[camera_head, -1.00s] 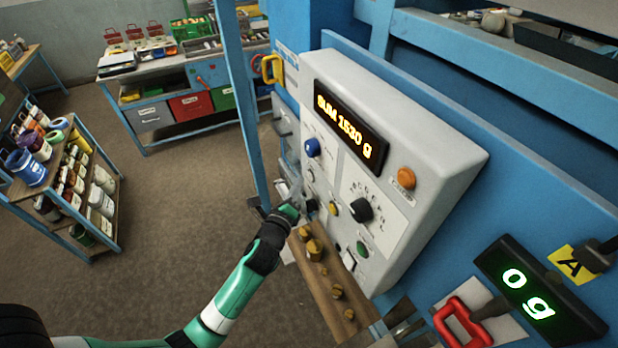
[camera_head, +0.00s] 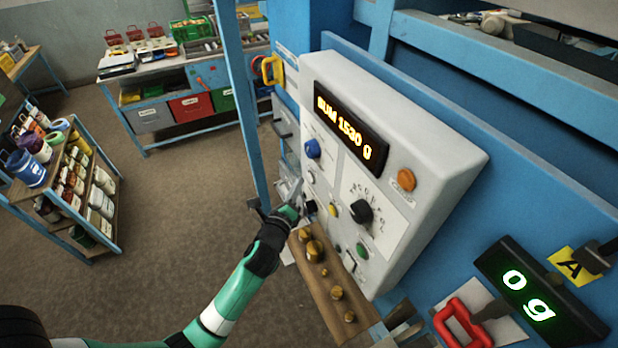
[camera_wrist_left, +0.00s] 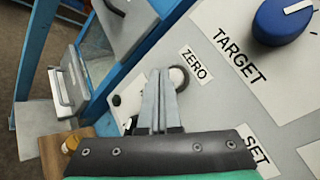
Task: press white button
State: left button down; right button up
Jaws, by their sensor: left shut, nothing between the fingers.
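The white button (camera_wrist_left: 179,77) sits beside the ZERO label on the light panel in the left wrist view. It is round with a dark rim, and the fingers hide part of its left side. In the head view the white button (camera_head: 310,177) is small, on the panel's lower left below the blue knob. My left gripper (camera_wrist_left: 160,72) is shut and empty, its fingertips overlapping the button's left edge in view; I cannot tell whether they touch it. My left gripper also shows in the head view (camera_head: 295,196), close to the panel. My right gripper is not in view.
The panel carries a blue knob (camera_head: 312,148), a yellow button (camera_head: 333,209), a black knob (camera_head: 361,211), a green button (camera_head: 362,251) and an orange button (camera_head: 406,180). A wooden block with brass weights (camera_head: 325,282) lies below. A blue post (camera_head: 241,110) stands left of the panel.

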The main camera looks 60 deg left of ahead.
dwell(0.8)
pick_arm(q)
jog(key=shift+w, duration=0.45)
jog(key=shift+w+d, duration=0.1)
jog(key=shift+w, duration=0.3)
dwell(0.5)
jog(key=shift+s, duration=0.1)
jog(key=shift+s+p, duration=0.4)
jog(key=shift+s, duration=0.35)
